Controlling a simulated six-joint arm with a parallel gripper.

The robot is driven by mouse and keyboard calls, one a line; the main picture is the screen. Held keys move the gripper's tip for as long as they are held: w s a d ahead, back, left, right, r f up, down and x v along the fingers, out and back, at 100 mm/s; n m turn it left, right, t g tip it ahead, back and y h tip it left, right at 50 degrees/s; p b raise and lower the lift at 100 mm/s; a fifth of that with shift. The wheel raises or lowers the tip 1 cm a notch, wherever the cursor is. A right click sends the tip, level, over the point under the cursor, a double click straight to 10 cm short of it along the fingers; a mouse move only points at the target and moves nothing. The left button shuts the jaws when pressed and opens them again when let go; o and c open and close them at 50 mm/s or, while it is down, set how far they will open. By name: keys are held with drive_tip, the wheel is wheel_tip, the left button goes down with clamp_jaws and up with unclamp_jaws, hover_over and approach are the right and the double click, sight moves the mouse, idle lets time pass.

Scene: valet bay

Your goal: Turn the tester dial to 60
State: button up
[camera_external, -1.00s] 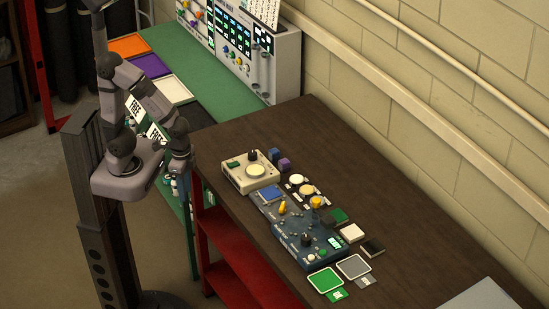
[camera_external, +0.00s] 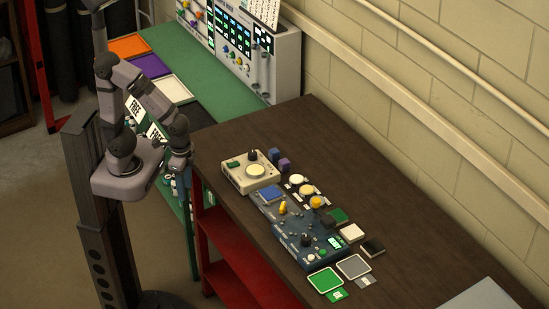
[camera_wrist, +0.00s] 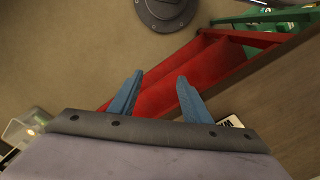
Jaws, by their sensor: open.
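A dark blue panel box (camera_external: 288,228) lies on the brown table; it has a black round dial (camera_external: 306,239), a small lit green display (camera_external: 334,241) and a yellow lever. The display's figures and the dial's setting are too small to read. A beige box (camera_external: 240,182) behind it carries another black knob (camera_external: 253,155) and a cream round top. My gripper (camera_external: 178,168) hangs off the table's left edge, well away from both boxes. In the wrist view my gripper (camera_wrist: 160,76) has its two blue fingers apart with nothing between them.
Colored round pieces, small blocks and square pads, among them a green pad (camera_external: 325,280), surround the boxes. A red shelf frame (camera_external: 238,262) stands under the table (camera_external: 420,240). A green bench (camera_external: 215,75) holds a large instrument panel. The table's right part is mostly clear.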

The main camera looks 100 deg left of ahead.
sight(300, 244)
wheel_tip(300, 244, up, 4)
drive_tip(key=w+d+n+t+b, duration=0.1)
drive_tip(key=w+d+t+b, duration=0.4)
drive_tip(key=w, duration=0.7)
drive_tip(key=w+d+r+t+y+b, duration=0.1)
drive_tip(key=w+d+t+b, duration=0.35)
drive_tip(key=w, duration=0.85)
drive_tip(key=w+d+n+t+b, duration=0.1)
drive_tip(key=w+d+t+b, duration=0.1)
drive_tip(key=w+d+t, duration=0.65)
drive_tip(key=f+n+y, duration=0.1)
drive_tip(key=f+y, duration=0.1)
drive_tip(key=w+a+f+g+y+b, duration=0.1)
drive_tip(key=y, duration=0.1)
drive_tip(key=w+f+n+y+b, duration=0.1)
drive_tip(key=f+y, duration=0.1)
drive_tip(key=shift+w+a+f+n, duration=0.1)
drive_tip(key=shift+a+f+n, duration=0.1)
drive_tip(key=shift+f+n, duration=0.15)
drive_tip(key=shift+p+x, duration=0.6)
drive_tip(key=shift+x, duration=3.1)
drive_tip(key=shift+f, duration=0.1)
